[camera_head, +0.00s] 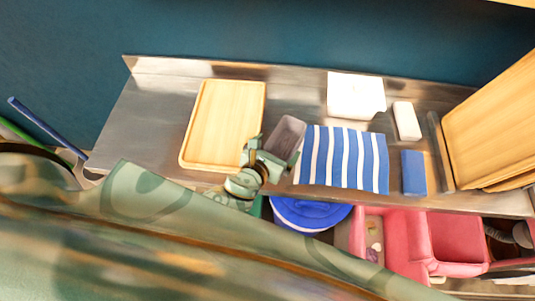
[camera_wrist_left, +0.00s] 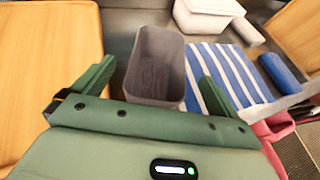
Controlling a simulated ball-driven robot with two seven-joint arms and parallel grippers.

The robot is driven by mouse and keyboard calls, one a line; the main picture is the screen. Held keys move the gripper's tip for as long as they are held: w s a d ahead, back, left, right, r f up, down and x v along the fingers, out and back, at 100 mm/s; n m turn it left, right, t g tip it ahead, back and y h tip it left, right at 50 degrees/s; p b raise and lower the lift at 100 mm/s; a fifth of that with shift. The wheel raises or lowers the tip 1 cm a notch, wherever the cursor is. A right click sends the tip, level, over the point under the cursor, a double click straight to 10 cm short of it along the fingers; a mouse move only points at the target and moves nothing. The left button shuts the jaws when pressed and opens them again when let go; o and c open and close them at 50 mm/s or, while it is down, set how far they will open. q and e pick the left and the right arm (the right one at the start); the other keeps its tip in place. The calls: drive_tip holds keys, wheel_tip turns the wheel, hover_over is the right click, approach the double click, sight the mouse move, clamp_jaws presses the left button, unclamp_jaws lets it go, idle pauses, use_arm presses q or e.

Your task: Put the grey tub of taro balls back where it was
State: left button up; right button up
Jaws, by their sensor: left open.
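The grey tub (camera_head: 287,136) stands upright on the metal counter, between the wooden board and the striped cloth. In the left wrist view the grey tub (camera_wrist_left: 156,50) is open-topped; its inside looks dark grey and I make out no balls in it. My left gripper (camera_head: 275,151) is open at the tub's near side. In the left wrist view its fingers (camera_wrist_left: 156,76) are spread wide, one to each side of the tub's near part, with a gap visible at the left finger. Whether the right finger touches is unclear. My right gripper is not in view.
The wooden board (camera_head: 225,122) lies left of the tub and the blue-striped cloth (camera_head: 342,159) right of it. A white box (camera_head: 356,95), a small white block (camera_head: 407,121) and a blue block (camera_head: 413,172) are farther right. A blue-lidded bucket (camera_head: 310,213) and pink bins (camera_head: 457,239) are below the counter edge.

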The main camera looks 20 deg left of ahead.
use_arm(q)
drive_tip(key=v, duration=0.7)
